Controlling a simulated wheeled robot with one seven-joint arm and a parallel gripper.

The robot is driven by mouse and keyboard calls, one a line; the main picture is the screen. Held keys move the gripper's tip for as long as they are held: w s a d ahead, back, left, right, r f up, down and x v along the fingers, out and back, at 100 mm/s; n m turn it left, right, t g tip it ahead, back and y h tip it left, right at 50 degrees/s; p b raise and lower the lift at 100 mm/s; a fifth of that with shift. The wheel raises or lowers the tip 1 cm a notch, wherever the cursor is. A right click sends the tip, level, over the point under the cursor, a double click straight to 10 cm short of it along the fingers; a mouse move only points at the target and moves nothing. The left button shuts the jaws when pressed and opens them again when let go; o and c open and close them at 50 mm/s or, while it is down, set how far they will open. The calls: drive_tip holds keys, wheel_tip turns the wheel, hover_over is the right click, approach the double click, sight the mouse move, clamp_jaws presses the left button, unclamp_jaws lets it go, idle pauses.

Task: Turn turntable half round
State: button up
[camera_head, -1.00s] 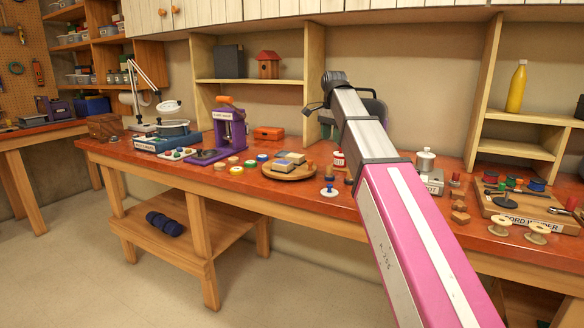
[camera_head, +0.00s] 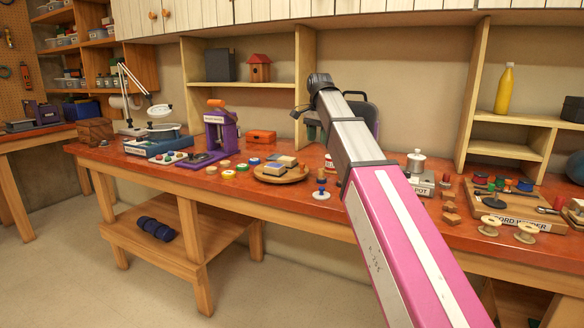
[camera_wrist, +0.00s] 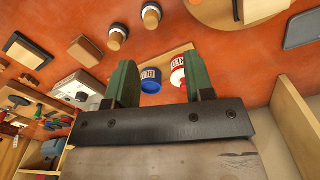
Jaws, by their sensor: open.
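The turntable (camera_head: 283,180) is a round wooden disc on the red-brown workbench. Two small boxes (camera_head: 287,161) with pale tops and an orange-brown peg (camera_head: 301,167) stand on it. Part of its pale round edge shows at the top right of the wrist view (camera_wrist: 213,14). My gripper (camera_wrist: 161,76) is open, with two green fingers apart and nothing held. It points at the bench, and the turntable lies off to the right of its fingers in the wrist view.
A blue can (camera_wrist: 150,82) and a red can (camera_wrist: 178,76) show between my fingers, beyond them. Pegs (camera_wrist: 117,36) stand nearby. A purple press (camera_head: 219,133) stands left, a pot (camera_head: 417,162) right.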

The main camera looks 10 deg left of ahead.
drive_tip(key=w+a+n, duration=0.1)
drive_tip(key=a+n, duration=0.4)
drive_tip(key=a, duration=0.1)
drive_tip(key=f, duration=1)
drive_tip(key=shift+d, duration=0.25)
clamp_jaws()
